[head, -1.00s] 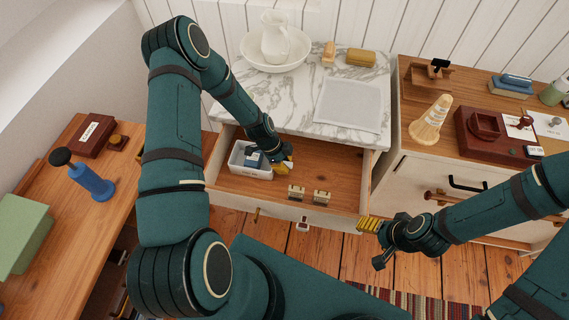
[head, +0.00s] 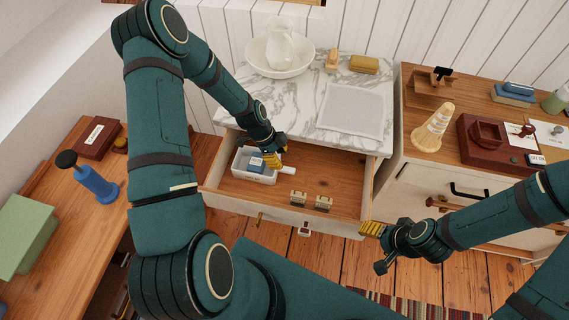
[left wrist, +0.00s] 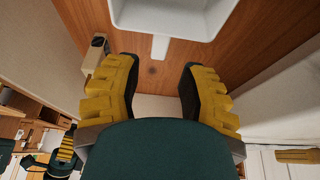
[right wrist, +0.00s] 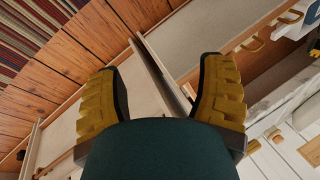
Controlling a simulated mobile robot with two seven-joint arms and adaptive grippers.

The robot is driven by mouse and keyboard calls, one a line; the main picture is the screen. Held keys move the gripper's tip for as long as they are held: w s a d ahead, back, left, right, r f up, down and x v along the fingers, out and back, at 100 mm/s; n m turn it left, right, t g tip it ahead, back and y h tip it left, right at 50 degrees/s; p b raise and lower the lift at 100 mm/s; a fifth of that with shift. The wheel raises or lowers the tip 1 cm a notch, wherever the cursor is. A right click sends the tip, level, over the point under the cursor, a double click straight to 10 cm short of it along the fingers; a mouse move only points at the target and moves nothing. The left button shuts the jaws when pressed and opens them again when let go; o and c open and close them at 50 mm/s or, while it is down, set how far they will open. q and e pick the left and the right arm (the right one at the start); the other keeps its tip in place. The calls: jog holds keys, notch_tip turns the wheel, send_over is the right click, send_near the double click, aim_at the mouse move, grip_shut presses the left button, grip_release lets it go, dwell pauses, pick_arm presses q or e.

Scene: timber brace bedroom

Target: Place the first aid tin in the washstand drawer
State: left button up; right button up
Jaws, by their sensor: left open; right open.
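The washstand drawer (head: 335,180) is pulled open below the marble top. A white open container (head: 243,175) with a short white handle (head: 287,170) stands at its left, with a blue item (head: 257,164) in it. My left gripper (head: 274,160) is open above the drawer, over the container's right side. In the left wrist view the handle (left wrist: 160,47) lies ahead between the fingers, not gripped. My right gripper (head: 371,229) is open and empty by the drawer's front right corner. I cannot identify the first aid tin with certainty; a plain green box (head: 25,232) stands on the left desk.
A basin with a jug (head: 280,50) and a grey cloth (head: 351,110) sit on the marble top. A cabinet stands right, a wooden desk (head: 85,200) left.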

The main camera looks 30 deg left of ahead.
pick_arm(q)
jog(key=shift+v, duration=2.3)
